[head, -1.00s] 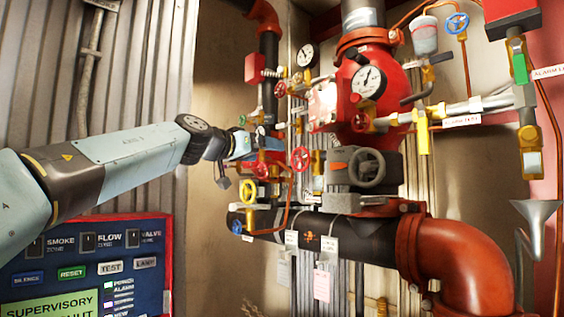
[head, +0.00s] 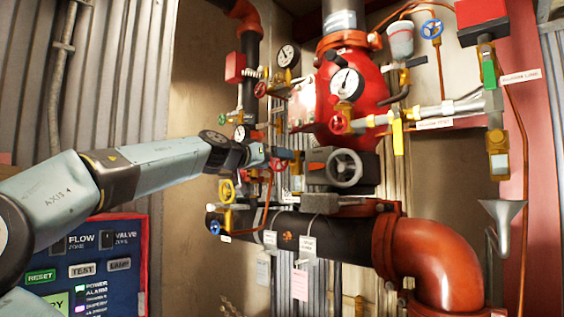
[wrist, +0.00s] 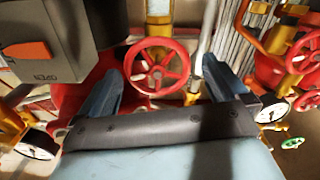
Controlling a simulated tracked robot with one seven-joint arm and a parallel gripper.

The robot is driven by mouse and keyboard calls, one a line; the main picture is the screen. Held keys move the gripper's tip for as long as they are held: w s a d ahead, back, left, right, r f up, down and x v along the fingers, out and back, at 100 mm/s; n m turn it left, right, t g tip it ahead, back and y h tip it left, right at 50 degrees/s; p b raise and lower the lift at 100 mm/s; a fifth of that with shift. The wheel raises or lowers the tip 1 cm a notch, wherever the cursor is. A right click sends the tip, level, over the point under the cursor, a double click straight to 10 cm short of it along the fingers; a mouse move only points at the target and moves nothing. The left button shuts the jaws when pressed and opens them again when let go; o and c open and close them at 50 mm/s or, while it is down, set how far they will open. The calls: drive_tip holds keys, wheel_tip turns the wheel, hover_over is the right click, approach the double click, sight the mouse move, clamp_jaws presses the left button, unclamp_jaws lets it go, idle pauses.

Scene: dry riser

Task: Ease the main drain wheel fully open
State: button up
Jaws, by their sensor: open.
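A red spoked handwheel (wrist: 157,67) sits between my gripper's two blue fingers in the wrist view. I take it for the main drain wheel, though no readable label marks it. My gripper (wrist: 163,72) is open, with one finger on each side of the rim; I cannot tell whether either touches. In the head view my gripper (head: 281,155) reaches in from the left at the valve cluster, and it mostly hides this wheel.
A grey handwheel (head: 345,170) on a dark box stands close right of my gripper. Gauges, thin pipes and a red valve body (head: 362,90) crowd around. An alarm panel (head: 95,265) stands lower left.

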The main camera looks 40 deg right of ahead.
drive_tip(key=shift+w+d, duration=0.1)
drive_tip(key=shift+d, duration=1.3)
drive_tip(key=shift+c, duration=0.4)
